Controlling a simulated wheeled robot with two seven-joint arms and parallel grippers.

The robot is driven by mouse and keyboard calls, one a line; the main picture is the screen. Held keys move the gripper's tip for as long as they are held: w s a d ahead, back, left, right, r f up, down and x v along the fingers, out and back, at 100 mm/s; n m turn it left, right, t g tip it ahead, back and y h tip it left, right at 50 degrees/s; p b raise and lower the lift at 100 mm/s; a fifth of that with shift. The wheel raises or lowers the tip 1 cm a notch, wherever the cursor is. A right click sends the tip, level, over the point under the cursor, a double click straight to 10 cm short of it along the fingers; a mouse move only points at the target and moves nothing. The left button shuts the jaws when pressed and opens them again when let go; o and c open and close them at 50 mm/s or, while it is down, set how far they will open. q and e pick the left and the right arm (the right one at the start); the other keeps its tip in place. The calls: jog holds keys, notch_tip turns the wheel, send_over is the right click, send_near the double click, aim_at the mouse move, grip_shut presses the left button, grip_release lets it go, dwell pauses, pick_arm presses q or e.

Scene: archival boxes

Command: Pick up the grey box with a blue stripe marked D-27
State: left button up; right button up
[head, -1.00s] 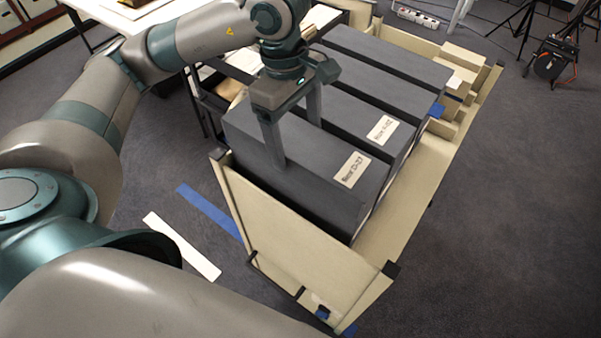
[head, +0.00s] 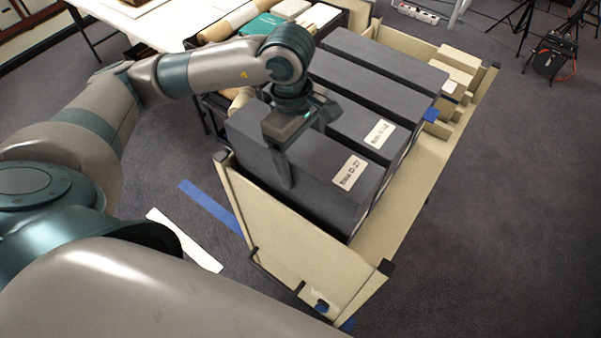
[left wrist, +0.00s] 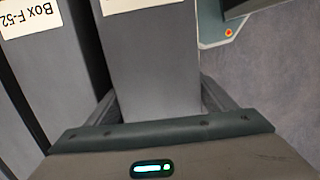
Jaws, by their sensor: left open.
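The grey box labelled D-27 (head: 328,180) stands nearest in the crate, with a white label on top at its right end. No blue stripe shows on its visible faces. My left gripper (head: 297,152) is over this box, left of the label, with one finger down its near side. In the left wrist view, the box (left wrist: 150,65) lies between the two fingers of my left gripper (left wrist: 160,108), which are apart. The far finger is mostly hidden in the head view. My right gripper is not in view.
The cream crate (head: 290,245) has a near wall close to the box. A white table (head: 150,25) is at upper left.

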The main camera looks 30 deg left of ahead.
pick_arm(q)
jog(key=shift+f, duration=0.2)
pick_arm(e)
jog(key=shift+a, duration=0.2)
pick_arm(q)
jog(key=c, duration=1.7)
jog(key=shift+w+r, duration=0.1)
jog(key=shift+c, duration=0.2)
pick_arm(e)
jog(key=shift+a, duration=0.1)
